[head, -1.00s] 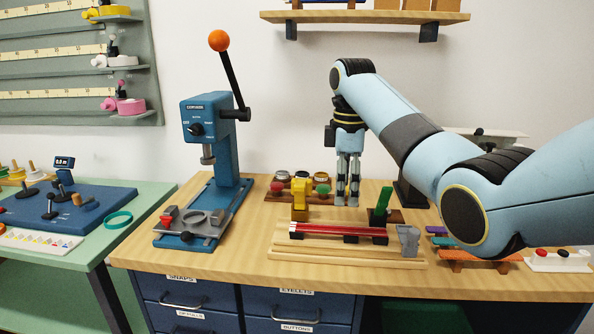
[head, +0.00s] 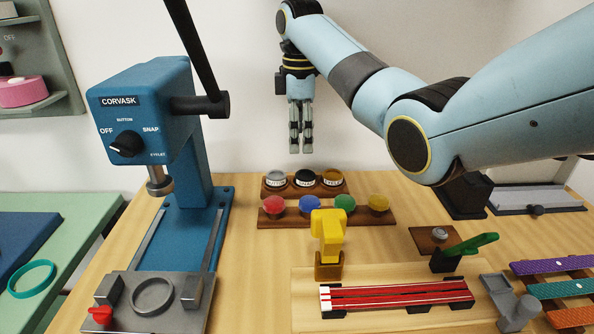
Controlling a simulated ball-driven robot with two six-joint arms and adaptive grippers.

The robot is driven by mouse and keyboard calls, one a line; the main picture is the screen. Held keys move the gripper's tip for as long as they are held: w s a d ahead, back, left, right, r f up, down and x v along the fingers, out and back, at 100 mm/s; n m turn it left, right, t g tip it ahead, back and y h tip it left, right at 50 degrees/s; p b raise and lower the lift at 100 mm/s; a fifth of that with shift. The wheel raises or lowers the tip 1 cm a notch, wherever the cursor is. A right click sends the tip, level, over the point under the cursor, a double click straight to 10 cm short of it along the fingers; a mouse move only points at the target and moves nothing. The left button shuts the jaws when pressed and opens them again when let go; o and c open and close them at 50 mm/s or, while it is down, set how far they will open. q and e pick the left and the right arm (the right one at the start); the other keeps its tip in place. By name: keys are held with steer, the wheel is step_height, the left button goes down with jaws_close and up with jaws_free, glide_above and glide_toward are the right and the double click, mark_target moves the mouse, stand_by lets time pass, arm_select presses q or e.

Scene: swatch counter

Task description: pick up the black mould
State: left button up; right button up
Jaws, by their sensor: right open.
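The black mould (head: 305,178) is a small round black piece with a pale label. It sits in the middle of the back row of a brown wooden rack (head: 268,221), between a grey mould (head: 276,178) and an amber-brown mould (head: 332,177). My right gripper (head: 301,150) points down with its jaws open and empty. In the picture its fingertips are just above the black mould, apart from it. My left gripper is not in view.
Red, blue, green and yellow domes (head: 344,203) line the rack's front row. A blue press (head: 150,130) stands at left.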

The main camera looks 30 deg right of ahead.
mark_target(304, 176)
steer(key=f, duration=0.3)
steer(key=shift+s+f, duration=0.3)
steer(key=shift+f, duration=0.1)
steer(key=shift+w+f, duration=0.1)
steer(key=shift+f, duration=0.2)
steer(key=f, duration=0.2)
steer(key=d+f, duration=0.1)
steer(key=f, duration=0.1)
steer(key=shift+f, duration=0.6)
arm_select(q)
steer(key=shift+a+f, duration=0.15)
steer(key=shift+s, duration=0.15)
arm_select(e)
steer(key=shift+c, duration=0.4)
steer(key=c, duration=0.4)
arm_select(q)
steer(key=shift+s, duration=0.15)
arm_select(e)
steer(key=c, duration=1)
